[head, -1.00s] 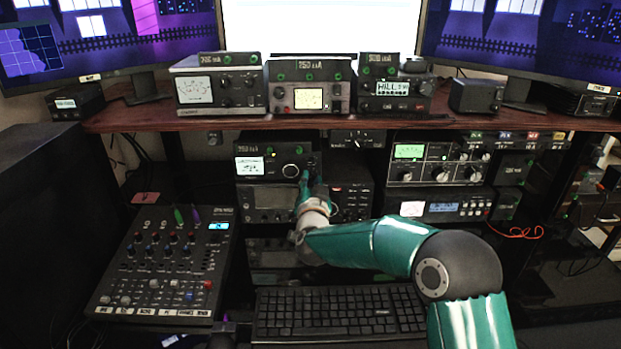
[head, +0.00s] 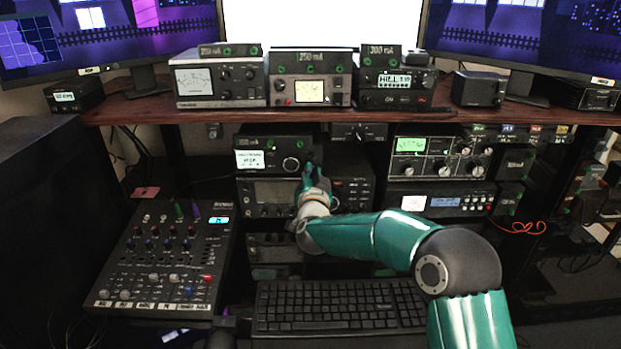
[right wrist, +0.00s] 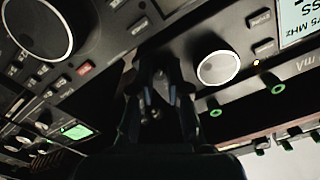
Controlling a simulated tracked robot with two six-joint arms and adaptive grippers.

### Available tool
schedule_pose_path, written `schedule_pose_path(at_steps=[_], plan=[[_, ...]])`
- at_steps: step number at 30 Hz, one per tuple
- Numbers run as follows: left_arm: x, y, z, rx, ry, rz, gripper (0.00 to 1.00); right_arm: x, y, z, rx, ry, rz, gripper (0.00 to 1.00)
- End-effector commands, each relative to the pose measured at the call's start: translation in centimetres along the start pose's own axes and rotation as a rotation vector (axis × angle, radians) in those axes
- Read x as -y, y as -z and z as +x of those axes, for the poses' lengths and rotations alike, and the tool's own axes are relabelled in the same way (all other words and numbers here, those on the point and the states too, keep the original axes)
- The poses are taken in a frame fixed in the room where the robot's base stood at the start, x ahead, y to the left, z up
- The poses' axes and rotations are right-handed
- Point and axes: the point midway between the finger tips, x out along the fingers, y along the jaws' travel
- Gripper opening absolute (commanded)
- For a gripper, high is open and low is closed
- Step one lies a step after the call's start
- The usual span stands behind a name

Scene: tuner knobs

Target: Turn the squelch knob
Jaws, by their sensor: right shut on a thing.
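The radio (head: 250,142) on the middle shelf has a small lit screen (head: 258,160) at its left and a large round knob (head: 291,164) at its right. My right gripper (head: 308,172) is at the right end of this radio, beside the large knob. In the right wrist view the picture is tilted, and the large knob (right wrist: 218,68) is apart from the fingers. My right gripper (right wrist: 162,88) is shut on a small knob (right wrist: 172,95), which the fingers mostly cover. I cannot read its label.
Another radio (head: 262,192) sits directly below. A wooden shelf (head: 230,115) with several devices is above. A mixer (head: 165,255) is at left, a keyboard (head: 340,308) in front, and a radio stack (head: 410,170) at right. Gear closely surrounds the gripper.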

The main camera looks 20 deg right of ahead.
Motion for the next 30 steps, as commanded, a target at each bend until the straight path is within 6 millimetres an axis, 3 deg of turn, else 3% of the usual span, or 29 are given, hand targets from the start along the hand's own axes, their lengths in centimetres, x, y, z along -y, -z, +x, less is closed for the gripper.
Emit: schedule_pose_path(at_steps=[1, 3, 9, 22, 23, 24, 30], plan=[[0.6, 0.0, 1.6, 0.001, 0.000, 0.000, 0.00, -0.4, -0.5, 0.0, -0.005, 0.002, 0.042, 0.00], [1.0, 0.0, 2.8, 0.001, 0.000, 0.000, 0.00, -0.5, -0.6, 0.0, -0.005, 0.002, 0.116, 0.00], [1.9, 0.0, 5.2, 0.001, 0.000, 0.000, 0.00, -0.4, -0.4, 0.0, -0.005, 0.001, 0.321, 0.00], [1.9, 0.0, 5.4, 0.000, 0.000, 0.000, 0.00, -0.2, -0.1, 0.0, -0.001, -0.003, 0.394, 0.00], [1.9, 0.0, 5.4, 0.000, 0.000, 0.000, 0.00, -0.2, -0.1, 0.0, -0.001, -0.003, 0.394, 0.20], [1.9, 0.0, 5.4, 0.000, 0.000, 0.000, 0.00, -0.2, -0.1, 0.0, -0.001, -0.003, 0.394, 0.26], [1.9, 0.0, 5.4, 0.000, 0.000, 0.000, 0.00, -0.1, -0.1, 0.0, -0.001, -0.001, 0.392, 0.26]])
